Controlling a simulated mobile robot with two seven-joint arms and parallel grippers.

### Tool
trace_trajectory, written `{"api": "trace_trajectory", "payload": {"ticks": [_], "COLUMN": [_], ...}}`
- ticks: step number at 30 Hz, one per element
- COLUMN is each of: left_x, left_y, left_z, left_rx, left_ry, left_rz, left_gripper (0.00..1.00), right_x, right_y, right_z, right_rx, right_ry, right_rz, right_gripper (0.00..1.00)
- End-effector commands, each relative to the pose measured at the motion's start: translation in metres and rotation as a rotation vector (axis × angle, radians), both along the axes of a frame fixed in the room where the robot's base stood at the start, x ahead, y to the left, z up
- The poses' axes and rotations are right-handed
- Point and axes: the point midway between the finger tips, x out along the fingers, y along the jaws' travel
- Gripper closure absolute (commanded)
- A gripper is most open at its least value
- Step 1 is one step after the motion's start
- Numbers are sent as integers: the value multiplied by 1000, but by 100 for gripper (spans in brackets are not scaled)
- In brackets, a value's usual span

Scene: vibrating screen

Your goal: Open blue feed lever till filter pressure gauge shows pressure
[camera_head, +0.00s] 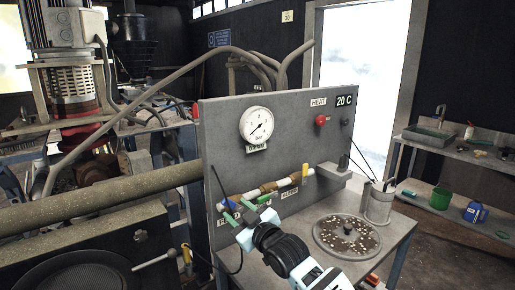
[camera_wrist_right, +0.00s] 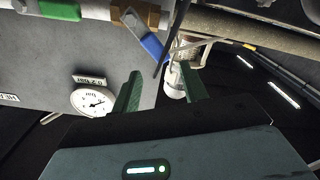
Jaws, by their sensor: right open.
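The blue feed lever (camera_head: 228,204) is on the pipe at the left of the grey panel, above a partly covered label. In the right wrist view the blue lever (camera_wrist_right: 152,46) sits slanted beyond my fingertips, not between them. My right gripper (camera_head: 257,227) is open and empty in front of the pipe, just right of and below the lever. Its two green fingers also show in the wrist view (camera_wrist_right: 160,90). The round white pressure gauge (camera_head: 256,125) is high on the panel; its needle reading is too small to tell. My left gripper is not in view.
A green lever (camera_head: 264,199) and a yellow one (camera_head: 305,170) are on the same pipe. A red knob (camera_head: 320,120) is on the panel. A round plate with scattered pieces (camera_head: 325,246) and a metal can (camera_head: 378,204) stand at the right of the bench.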

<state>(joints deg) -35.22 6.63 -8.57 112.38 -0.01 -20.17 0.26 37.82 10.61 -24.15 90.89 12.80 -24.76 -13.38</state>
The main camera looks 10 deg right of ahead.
Motion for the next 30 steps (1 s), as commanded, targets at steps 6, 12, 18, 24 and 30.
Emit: {"api": "trace_trajectory", "payload": {"ticks": [6, 12, 18, 24, 30], "left_x": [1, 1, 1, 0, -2], "left_y": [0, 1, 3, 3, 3], "left_z": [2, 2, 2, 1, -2], "left_rx": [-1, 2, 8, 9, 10], "left_ry": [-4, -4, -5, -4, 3], "left_rz": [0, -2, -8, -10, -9], "left_gripper": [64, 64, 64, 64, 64], "right_x": [-18, -34, -46, -48, -46], "right_y": [-7, -14, -19, -19, -21], "right_z": [-1, -1, -1, -1, 2], "right_rx": [0, 0, 0, -1, -10], "right_ry": [1, 2, 1, 2, -19], "right_rz": [0, 0, 0, 0, -2], "right_gripper": [56, 56, 56, 56, 71]}}
